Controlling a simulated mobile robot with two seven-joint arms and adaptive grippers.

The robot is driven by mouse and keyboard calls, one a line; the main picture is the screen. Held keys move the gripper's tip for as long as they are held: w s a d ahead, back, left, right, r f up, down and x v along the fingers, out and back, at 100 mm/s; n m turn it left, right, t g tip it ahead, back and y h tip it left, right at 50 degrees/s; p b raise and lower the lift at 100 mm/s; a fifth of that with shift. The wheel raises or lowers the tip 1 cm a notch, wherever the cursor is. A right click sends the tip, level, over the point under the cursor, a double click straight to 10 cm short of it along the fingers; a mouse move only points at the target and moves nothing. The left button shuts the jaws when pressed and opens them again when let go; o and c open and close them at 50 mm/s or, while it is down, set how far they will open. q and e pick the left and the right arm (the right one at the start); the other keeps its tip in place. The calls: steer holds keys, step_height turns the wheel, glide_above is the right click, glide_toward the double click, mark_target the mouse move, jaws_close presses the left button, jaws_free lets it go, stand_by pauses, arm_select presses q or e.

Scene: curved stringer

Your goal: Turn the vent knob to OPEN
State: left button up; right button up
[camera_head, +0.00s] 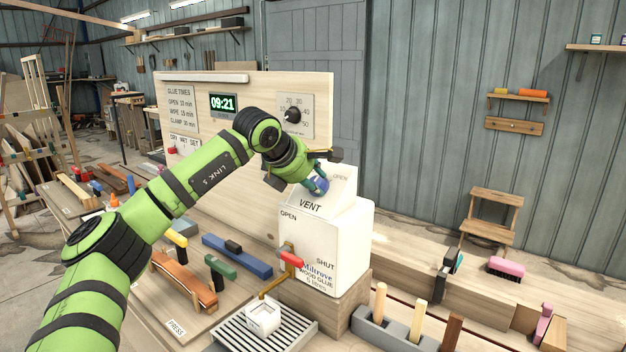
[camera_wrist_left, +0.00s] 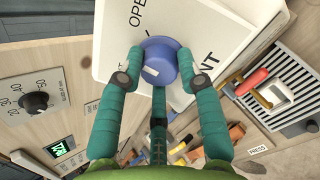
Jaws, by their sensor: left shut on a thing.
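The vent knob (camera_wrist_left: 160,60) is blue and round with a pale mark on its side. It sits on the slanted white top of the glue container (camera_head: 350,235), beside the printed word VENT. The word OPEN is printed on the same face, to the upper right of the knob in the head view. My left gripper (camera_wrist_left: 160,68) is shut on the knob, one teal finger on each side. In the head view the knob (camera_head: 319,185) is partly hidden by my left gripper (camera_head: 316,180). My right gripper is not in view.
A red-handled tap (camera_head: 291,258) is on the container's front, above a small white cup (camera_head: 263,316) on a slatted grate. A dial (camera_head: 292,115) and a green clock (camera_head: 223,104) are on the wooden panel behind. Clamps lie on the bench to the left.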

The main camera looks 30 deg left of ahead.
arm_select(q)
steer(key=m, duration=0.1)
steer(key=m+p, duration=0.1)
steer(key=m, duration=0.2)
steer(key=shift+s+a+f+m, duration=0.1)
steer(key=shift+f+m, duration=0.15)
steer(key=shift+m, duration=0.05)
steer(key=shift+m+p, duration=0.75)
steer(key=shift+m, duration=0.75)
steer(key=o, duration=1.2)
steer(key=shift+h, duration=0.3)
steer(key=shift+c, duration=0.2)
steer(key=shift+a+r, duration=0.1)
steer(key=shift+r, duration=0.1)
